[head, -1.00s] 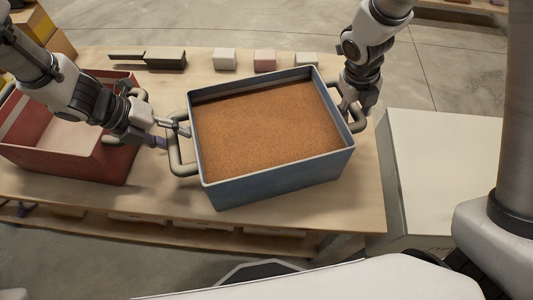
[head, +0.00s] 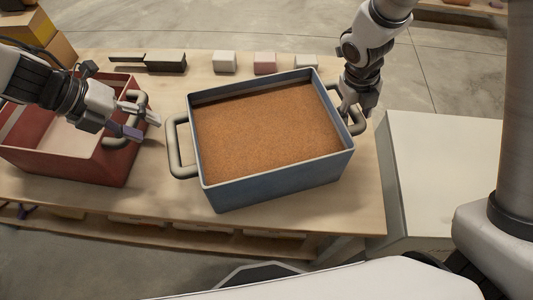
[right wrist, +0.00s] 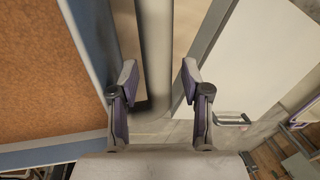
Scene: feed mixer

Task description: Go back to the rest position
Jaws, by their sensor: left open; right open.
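The blue bin (head: 275,186), full of brown feed (head: 265,125), stands on the wooden table. My left gripper (head: 146,124) is open and empty over the right handle of the red bin (head: 85,165), apart from the blue bin's left handle (head: 178,150). My right gripper (head: 350,108) is at the blue bin's right handle (head: 361,122). In the right wrist view its open fingers (right wrist: 158,85) stand on either side of the grey handle bar (right wrist: 157,45), with gaps visible. The blue bin's wall (right wrist: 88,50) and feed show at the left there.
A pale box-like surface (head: 445,170) stands right of the table (head: 345,215). Yellow and brown boxes (head: 35,30) are at the far left.

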